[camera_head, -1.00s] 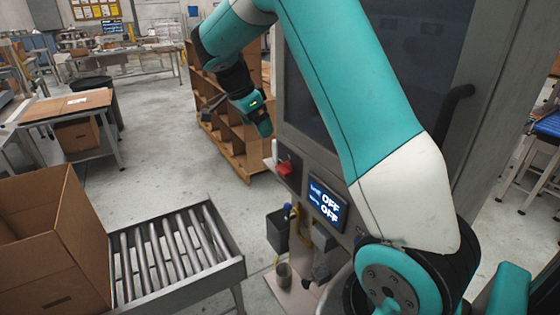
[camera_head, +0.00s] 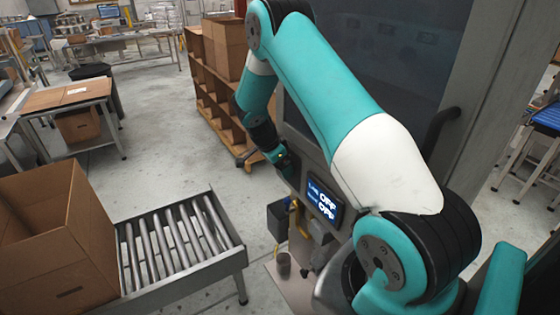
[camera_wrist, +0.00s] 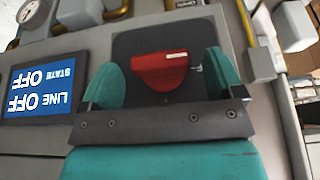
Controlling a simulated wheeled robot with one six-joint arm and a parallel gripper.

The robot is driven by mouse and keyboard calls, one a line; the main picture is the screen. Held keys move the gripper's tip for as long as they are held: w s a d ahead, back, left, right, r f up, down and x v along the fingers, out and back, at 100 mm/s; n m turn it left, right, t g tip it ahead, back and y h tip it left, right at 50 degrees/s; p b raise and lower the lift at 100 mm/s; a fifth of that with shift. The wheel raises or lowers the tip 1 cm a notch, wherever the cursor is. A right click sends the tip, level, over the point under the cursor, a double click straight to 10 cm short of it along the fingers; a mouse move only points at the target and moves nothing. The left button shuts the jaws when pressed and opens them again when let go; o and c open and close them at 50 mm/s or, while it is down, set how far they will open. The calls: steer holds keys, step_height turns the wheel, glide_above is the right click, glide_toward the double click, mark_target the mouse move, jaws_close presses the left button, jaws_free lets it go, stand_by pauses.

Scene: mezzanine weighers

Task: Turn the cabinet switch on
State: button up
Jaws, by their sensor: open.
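The cabinet switch is a red handle (camera_wrist: 160,72) on a dark square plate (camera_wrist: 135,42), seen in the wrist view. My gripper (camera_wrist: 164,78) is open, with one teal finger on each side of the red handle. I cannot tell whether the fingers touch it. A blue display beside it (camera_wrist: 39,88) appears upside down and reads LINE OFF, STATE OFF. The display (camera_head: 324,200) also shows OFF twice in the head view. The grey cabinet (camera_head: 385,60) stands behind my arm. In the head view my arm hides the red switch.
A roller conveyor (camera_head: 180,240) with an open cardboard box (camera_head: 60,235) on it stands at the lower left. A wooden shelf rack (camera_head: 215,105) stands left of the cabinet. A dark bin (camera_head: 277,222) hangs below the display.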

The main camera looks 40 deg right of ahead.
steer(key=shift+f, duration=0.2)
steer(key=shift+c, duration=0.2)
steer(key=c, duration=0.9)
